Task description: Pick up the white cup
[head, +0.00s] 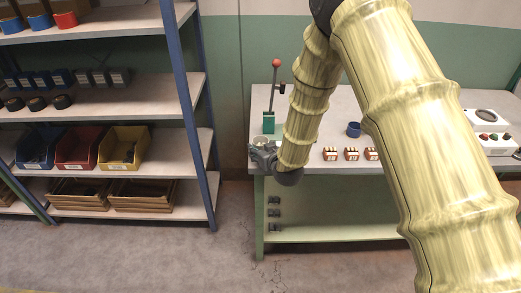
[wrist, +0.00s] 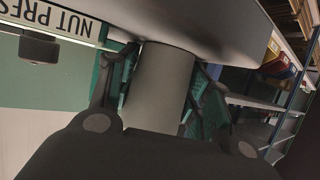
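The white cup (head: 261,142) stands at the left end of the workbench, partly hidden by my gripper (head: 260,156) in the head view. In the wrist view the cup (wrist: 160,88) is a plain, shaded grey-white cylinder between the two fingers of my gripper (wrist: 163,75). The fingers angle inward and their pads lie along both sides of the cup, seemingly touching it. The cup's end meets the bench surface (wrist: 215,25), with no clear gap visible. My gripper's dark body hides the near part of the cup.
A green-based lever press (head: 268,122) with a red knob stands just behind the cup. A blue cup (head: 354,129) and several small red-and-white boxes (head: 351,154) are farther right on the bench. Shelving with bins (head: 122,146) stands left, across a floor gap.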

